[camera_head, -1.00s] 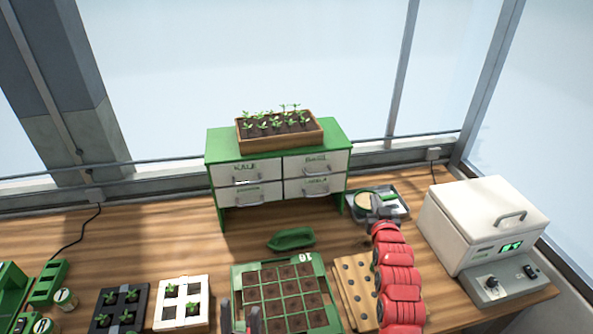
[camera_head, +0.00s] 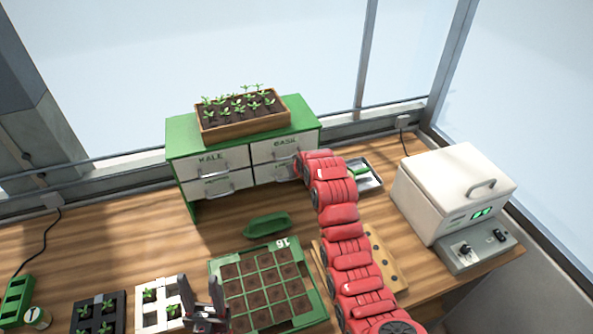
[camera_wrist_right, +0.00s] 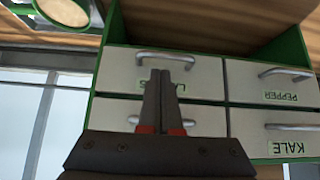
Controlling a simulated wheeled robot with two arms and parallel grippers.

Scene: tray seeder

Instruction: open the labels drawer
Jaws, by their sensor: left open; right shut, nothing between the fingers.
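The drawer cabinet (camera_head: 302,116) is green with white drawer fronts in two rows. The labels drawer (camera_head: 271,174) is at lower right in the head view, largely hidden by my right arm, and looks closed. In the upside-down right wrist view the labels drawer (camera_wrist_right: 203,82) is at upper left, its lettering partly covered by my fingers. Its grey handle (camera_wrist_right: 178,56) shows just beyond the fingertips. My right gripper (camera_wrist_right: 160,74) is shut and empty in front of this drawer; contact with the handle cannot be told. My left gripper (camera_head: 200,287) is open and empty beside the seed tray.
A seedling box (camera_head: 240,130) stands on the cabinet. A green scoop-like piece (camera_head: 267,225) and the seed tray (camera_head: 318,293) lie before it. A metal tray (camera_head: 372,181) and a white lidded machine (camera_head: 440,190) stand to the right. Bare wood shows left of the scoop.

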